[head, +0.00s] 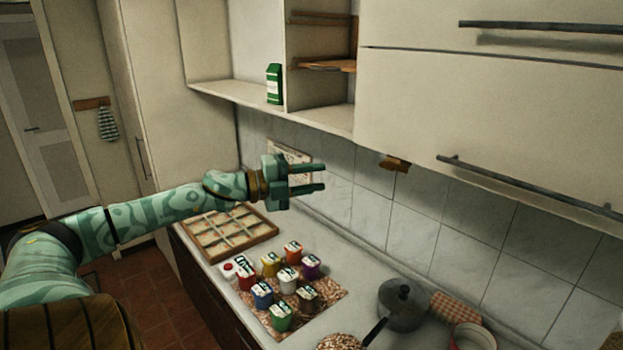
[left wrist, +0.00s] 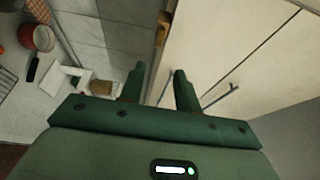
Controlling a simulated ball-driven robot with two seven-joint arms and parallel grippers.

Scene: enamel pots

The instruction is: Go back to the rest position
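My left arm (head: 165,207) reaches in from the left, above the counter. My left gripper (head: 322,179) is open, with its two fingers apart and nothing between them. It is in the air in front of the tiled wall, below the wall shelf. In the left wrist view, the two dark green fingers (left wrist: 160,88) are also spread and empty. My right gripper is not in view.
A compartment tray (head: 228,232) and several coloured pots (head: 262,295) on a patterned mat stand on the counter below. A dark lidded pan (head: 403,304) is at the right. Wall cabinets (head: 490,100) with bar handles overhang at upper right. A green box (head: 274,84) stands on the shelf.

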